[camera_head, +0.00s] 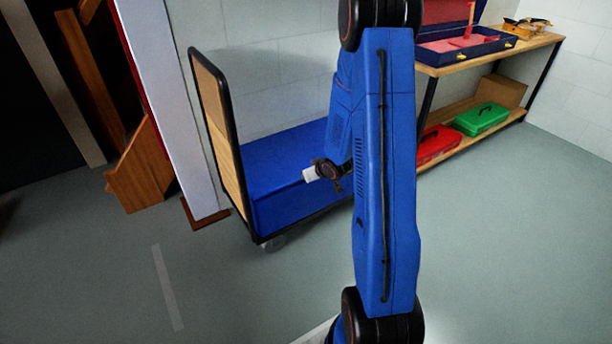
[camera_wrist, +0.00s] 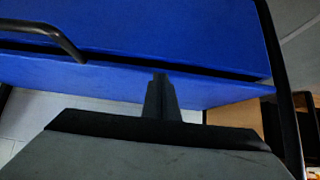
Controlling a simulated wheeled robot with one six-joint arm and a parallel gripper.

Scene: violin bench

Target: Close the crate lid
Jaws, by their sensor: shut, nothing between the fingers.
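The blue crate (camera_head: 295,205) stands on a trolley beside the wall, and its blue lid (camera_head: 280,155) shows as a broad sloping top face. My arm hides its right part. My gripper (camera_head: 310,174) is at the crate's front upper edge. In the wrist view my gripper (camera_wrist: 160,78) is shut and empty, its tips overlapping a blue strip (camera_wrist: 105,82). A larger blue face (camera_wrist: 170,30) lies beyond a dark, narrow gap. Whether the tips touch the crate cannot be told. A black bar (camera_wrist: 65,38) curves across the upper left.
The trolley's wooden end panel (camera_head: 218,130) with a black frame rises left of the crate. A bench (camera_head: 470,62) at the right holds an open blue case (camera_head: 465,45), with red (camera_head: 433,147) and green (camera_head: 483,118) boxes below. The front floor is clear.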

